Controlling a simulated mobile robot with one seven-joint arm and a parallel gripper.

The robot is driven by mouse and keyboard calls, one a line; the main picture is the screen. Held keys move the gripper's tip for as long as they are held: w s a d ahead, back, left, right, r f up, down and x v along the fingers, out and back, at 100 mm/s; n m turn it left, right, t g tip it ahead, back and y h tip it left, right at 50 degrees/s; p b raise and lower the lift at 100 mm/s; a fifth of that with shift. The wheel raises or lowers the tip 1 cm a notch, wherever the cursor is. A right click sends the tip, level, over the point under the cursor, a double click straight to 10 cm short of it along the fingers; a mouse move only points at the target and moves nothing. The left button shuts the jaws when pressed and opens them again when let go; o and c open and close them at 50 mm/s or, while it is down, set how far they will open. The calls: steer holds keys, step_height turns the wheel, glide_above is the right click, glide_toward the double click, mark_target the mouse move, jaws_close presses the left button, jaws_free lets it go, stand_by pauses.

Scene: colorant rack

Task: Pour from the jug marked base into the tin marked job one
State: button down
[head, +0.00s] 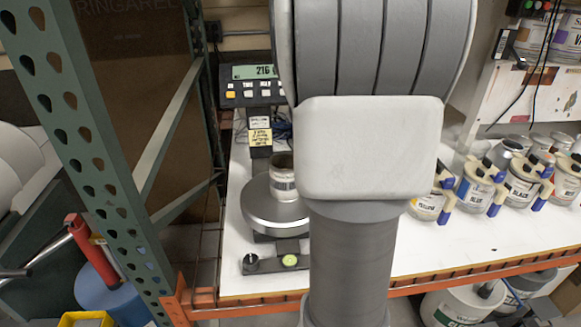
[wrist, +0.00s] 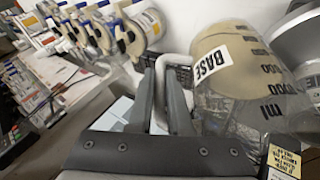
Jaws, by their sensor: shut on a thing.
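The jug marked BASE (wrist: 225,70) is clear, with black volume marks and beige liquid inside. It fills the right half of the wrist view. My gripper (wrist: 168,85) is shut on the jug's pale handle (wrist: 178,62). In the head view my arm hides the gripper and the jug. A small open tin (head: 283,183) stands upright on the round pan of the scale (head: 262,214), left of my arm. Its label is too small to read, so I cannot tell if it says job one. The jug's tilt over the tin cannot be told.
The scale display (head: 254,72) reads about 216, with a yellow note (head: 260,137) below it. Several colorant tins, including blue (head: 480,188) and black (head: 522,185), line the white bench (head: 450,245) at the right. A green rack post (head: 95,130) stands at the left.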

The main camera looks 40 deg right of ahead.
steer(key=shift+s+d+f+t, duration=0.35)
steer(key=shift+s+f, duration=0.1)
steer(key=shift+f, duration=0.1)
steer(key=shift+s+d+f+m+t+y+p, duration=0.4)
steer(key=shift+s+d+y+p, duration=0.2)
steer(key=shift+y+p, duration=0.35)
steer(key=f+t+b, duration=0.1)
steer(key=s+d+f+t+y, duration=0.1)
steer(key=f, duration=0.1)
steer(key=f+t+y+b, duration=0.1)
steer(key=shift+s+d+f+b, duration=0.15)
steer(key=shift+s+f+b, duration=0.15)
steer(key=shift+f+b, duration=0.05)
step_height(320, 180, up, 5)
steer(key=p, duration=0.3)
steer(key=shift+w, duration=0.15)
stand_by(1.7)
